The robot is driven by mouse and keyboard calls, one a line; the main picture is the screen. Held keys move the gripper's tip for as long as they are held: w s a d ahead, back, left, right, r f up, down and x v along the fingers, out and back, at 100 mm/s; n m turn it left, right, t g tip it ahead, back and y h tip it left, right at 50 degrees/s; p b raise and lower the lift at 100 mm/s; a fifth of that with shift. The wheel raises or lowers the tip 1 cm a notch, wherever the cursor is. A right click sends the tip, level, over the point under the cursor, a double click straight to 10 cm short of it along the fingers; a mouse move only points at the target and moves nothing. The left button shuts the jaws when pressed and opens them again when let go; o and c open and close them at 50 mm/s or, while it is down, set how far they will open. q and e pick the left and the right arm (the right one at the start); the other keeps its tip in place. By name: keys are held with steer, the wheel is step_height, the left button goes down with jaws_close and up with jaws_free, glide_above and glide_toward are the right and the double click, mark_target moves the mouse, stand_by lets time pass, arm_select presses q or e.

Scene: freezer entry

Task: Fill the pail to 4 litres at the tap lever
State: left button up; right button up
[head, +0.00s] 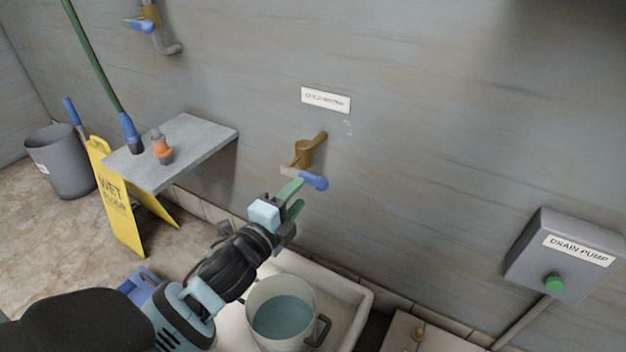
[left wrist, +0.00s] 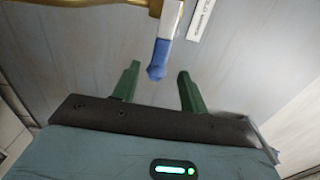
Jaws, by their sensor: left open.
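The brass tap (head: 305,152) is on the wall, with a lever (head: 314,181) that has a blue grip. My left gripper (head: 298,193) is open and empty beside the lever. In the left wrist view the blue grip (left wrist: 159,60) shows in line with the gap between the green fingers (left wrist: 160,82); I cannot tell if they touch it. The grey pail (head: 315,293) stands below in the white basin, with blue-green water (head: 283,316) in it. I cannot read its level in litres. My right gripper is not in view.
The white basin (head: 357,300) surrounds the pail. A drain pump box (head: 560,250) is on the wall at right. Another tap (head: 150,15) is upper left.

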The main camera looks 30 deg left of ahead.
mark_target(310, 182)
arm_select(q)
steer(key=w+b, duration=0.1)
steer(key=w, duration=0.4)
steer(key=shift+a+f, duration=0.1)
steer(key=shift+a, duration=0.05)
steer(key=shift+w, duration=0.85)
steer(key=shift+c, duration=0.4)
steer(key=c, duration=0.5)
jaws_close()
